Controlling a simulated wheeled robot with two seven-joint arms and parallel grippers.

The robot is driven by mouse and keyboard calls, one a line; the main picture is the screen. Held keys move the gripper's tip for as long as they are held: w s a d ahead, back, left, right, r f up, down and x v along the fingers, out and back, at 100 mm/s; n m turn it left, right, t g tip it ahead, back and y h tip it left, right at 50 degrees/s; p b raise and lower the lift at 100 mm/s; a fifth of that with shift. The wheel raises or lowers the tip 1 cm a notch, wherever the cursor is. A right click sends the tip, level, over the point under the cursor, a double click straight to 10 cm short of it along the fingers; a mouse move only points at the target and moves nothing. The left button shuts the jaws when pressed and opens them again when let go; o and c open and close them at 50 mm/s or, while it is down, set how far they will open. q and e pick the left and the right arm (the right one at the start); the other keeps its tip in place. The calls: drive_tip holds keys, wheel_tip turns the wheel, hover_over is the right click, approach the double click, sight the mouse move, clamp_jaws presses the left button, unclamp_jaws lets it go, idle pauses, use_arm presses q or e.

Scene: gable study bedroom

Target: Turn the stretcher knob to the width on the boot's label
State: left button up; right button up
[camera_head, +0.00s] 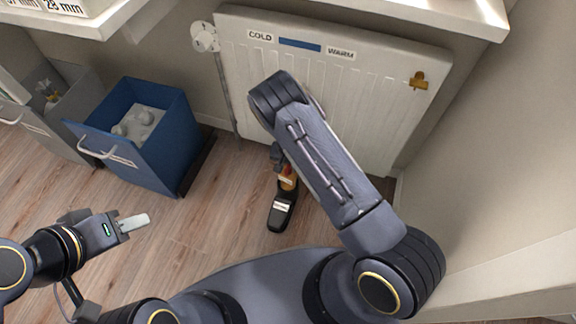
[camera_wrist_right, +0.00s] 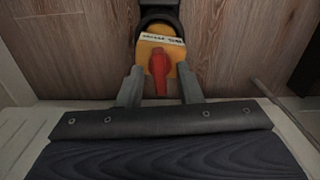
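A dark boot (camera_head: 280,217) with a small white label (camera_head: 281,206) stands on the floor; I cannot read the label. The orange-yellow stretcher (camera_head: 288,180) is at its upper end, partly hidden by my right arm. In the right wrist view the stretcher (camera_wrist_right: 181,56) carries a pale marked strip (camera_wrist_right: 160,39) and a red knob (camera_wrist_right: 158,68). My right gripper (camera_wrist_right: 159,72) is open, its fingertips on either side of the knob with visible gaps. My left gripper (camera_head: 133,222) is empty above the floor at left; its finger gap is not clear.
A white radiator (camera_head: 345,95) with COLD and WARM labels stands behind the boot. A blue bin (camera_head: 160,160) and a grey bin (camera_head: 60,135) stand at left. A shelf edge with a "28 mm" card (camera_head: 65,7) is at top left. Wooden floor between left gripper and boot is clear.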

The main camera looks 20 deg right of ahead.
sight(288, 168)
clamp_jaws()
drive_tip(key=shift+m, duration=0.5)
drive_tip(key=shift+m+b, duration=0.3)
drive_tip(key=shift+m, duration=0.6)
drive_tip(key=shift+o, duration=0.6)
unclamp_jaws()
wheel_tip(288, 168, up, 8)
drive_tip(key=p, duration=0.2)
drive_tip(key=shift+f+p, duration=0.1)
drive_tip(key=shift+p, duration=0.3)
